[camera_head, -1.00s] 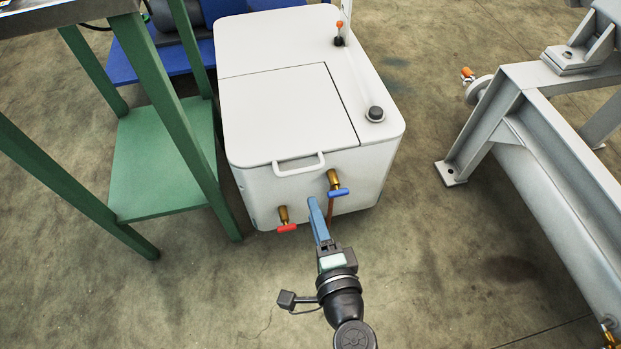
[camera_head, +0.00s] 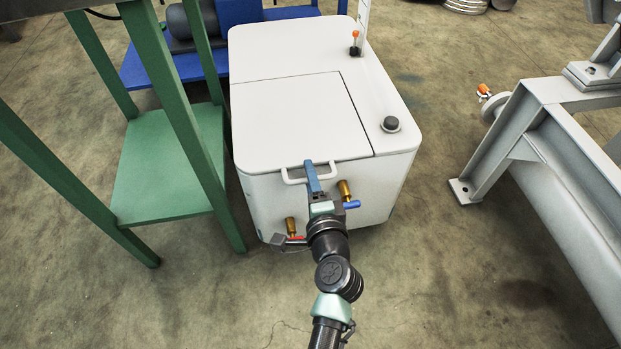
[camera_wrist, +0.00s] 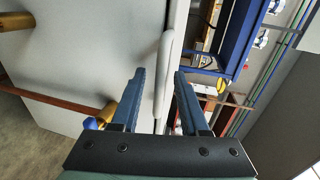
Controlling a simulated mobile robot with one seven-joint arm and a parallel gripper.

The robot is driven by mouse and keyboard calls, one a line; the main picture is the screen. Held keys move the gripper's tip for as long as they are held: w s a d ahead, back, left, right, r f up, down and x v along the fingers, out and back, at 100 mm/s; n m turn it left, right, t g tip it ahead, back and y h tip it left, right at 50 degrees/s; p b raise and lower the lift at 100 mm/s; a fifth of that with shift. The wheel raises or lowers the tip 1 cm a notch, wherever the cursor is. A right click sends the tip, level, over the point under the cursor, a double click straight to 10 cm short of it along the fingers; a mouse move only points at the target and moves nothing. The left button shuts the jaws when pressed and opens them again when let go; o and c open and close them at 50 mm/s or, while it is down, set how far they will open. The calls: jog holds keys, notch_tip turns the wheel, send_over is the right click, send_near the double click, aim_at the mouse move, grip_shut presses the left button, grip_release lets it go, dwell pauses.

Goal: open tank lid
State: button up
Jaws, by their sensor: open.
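The white tank (camera_head: 375,75) stands on the floor with its large square lid (camera_head: 300,120) shut flat on top. A white bar handle (camera_head: 290,181) is at the lid's front edge. My gripper (camera_head: 310,166) is at this handle, its blue fingers overlapping it in the head view. In the wrist view my gripper (camera_wrist: 160,75) is open, and the handle (camera_wrist: 163,80) shows as a bar between the two fingers, with gaps on both sides. Whether either finger touches it cannot be told. Part of the handle is hidden behind the fingers in the head view.
A brass valve with a blue lever (camera_head: 350,204) is just right of my gripper, and a red-levered valve (camera_head: 297,238) is below, close to my wrist. A green stand (camera_head: 165,165) is at the left; a grey metal frame (camera_head: 530,120) is at the right.

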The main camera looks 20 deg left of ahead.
grip_shut()
dwell(1.4)
